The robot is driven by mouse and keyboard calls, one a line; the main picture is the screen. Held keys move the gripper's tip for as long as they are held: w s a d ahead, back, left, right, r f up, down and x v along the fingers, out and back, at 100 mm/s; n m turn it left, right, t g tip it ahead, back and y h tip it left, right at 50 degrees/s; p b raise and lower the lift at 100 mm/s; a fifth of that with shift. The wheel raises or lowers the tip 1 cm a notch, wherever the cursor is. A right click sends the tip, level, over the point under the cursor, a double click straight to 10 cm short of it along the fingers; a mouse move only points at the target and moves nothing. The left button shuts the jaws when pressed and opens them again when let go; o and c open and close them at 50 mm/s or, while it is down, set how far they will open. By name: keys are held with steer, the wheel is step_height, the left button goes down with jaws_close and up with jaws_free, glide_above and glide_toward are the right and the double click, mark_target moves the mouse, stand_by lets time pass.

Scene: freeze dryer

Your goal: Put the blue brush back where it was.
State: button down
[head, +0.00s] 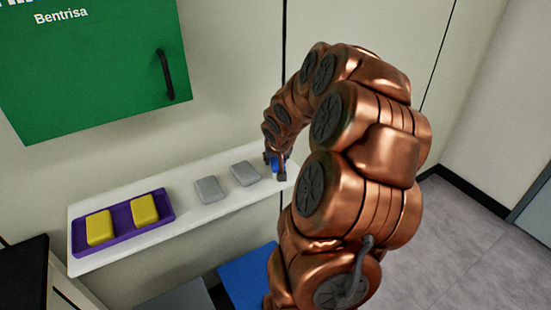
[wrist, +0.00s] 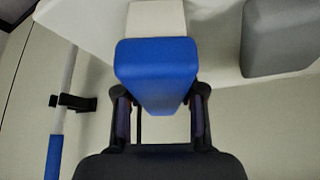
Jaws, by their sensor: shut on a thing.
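The blue brush (wrist: 155,68) is between the two fingers of my gripper (wrist: 160,112) in the wrist view. It has a thick blue body, and a pale block (wrist: 156,18) shows beyond it against the white shelf. My gripper is shut on the blue body. In the head view my gripper (head: 275,166) is at the right end of the white shelf (head: 100,262), with a bit of the blue brush (head: 270,160) showing. My arm hides part of that end, and I cannot tell whether the brush touches the shelf.
Two grey blocks (head: 208,190) (head: 245,173) lie on the shelf left of my gripper. A purple tray (head: 122,232) with two yellow blocks (head: 99,228) (head: 144,210) is farther left. A blue-handled rod (wrist: 54,156) sits by a black clip (wrist: 72,102). A green cabinet (head: 90,80) hangs above.

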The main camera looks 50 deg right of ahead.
steer(key=shift+f, duration=0.25)
steer(key=c, duration=0.7)
jaws_free()
steer(key=shift+r, duration=0.15)
steer(key=shift+r, duration=0.15)
steer(key=shift+b+v, duration=1.45)
steer(key=shift+v, duration=4.55)
